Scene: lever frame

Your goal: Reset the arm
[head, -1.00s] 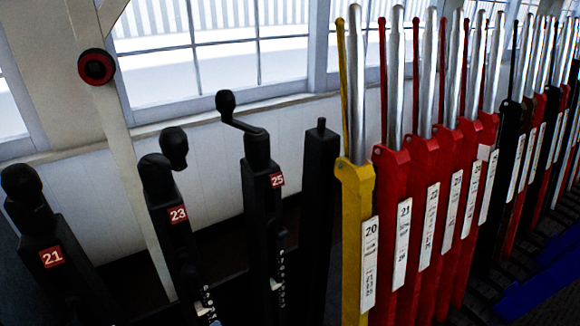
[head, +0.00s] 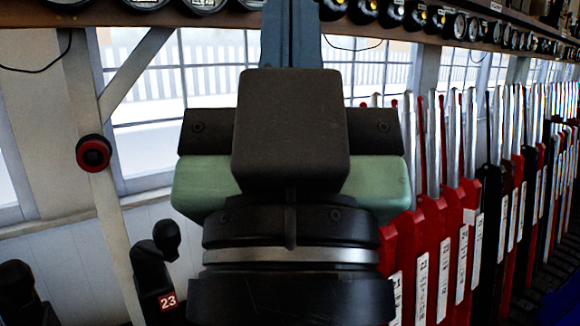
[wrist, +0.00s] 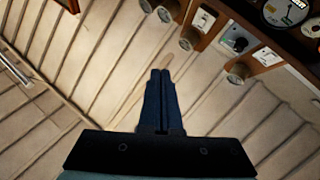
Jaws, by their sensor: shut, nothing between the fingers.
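My gripper (head: 290,30) stands upright in the middle of the head view, its green and black body facing me. Its blue fingers run up past the top edge of that view, so their tips are cut off there. In the wrist view, the gripper (wrist: 160,75) has its two dark blue fingers side by side, shut and empty. They point toward a ceiling of pale boards, apart from anything I can see. My wrist hides the middle of the lever frame in the head view.
Red levers (head: 430,240) with steel handles stand to the right. A black lever post marked 23 (head: 155,280) stands lower left. A red round knob (head: 94,153) is on the left wall post. A shelf (head: 420,35) with round instruments crosses the top; instruments (wrist: 240,40) also show upper right in the wrist view.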

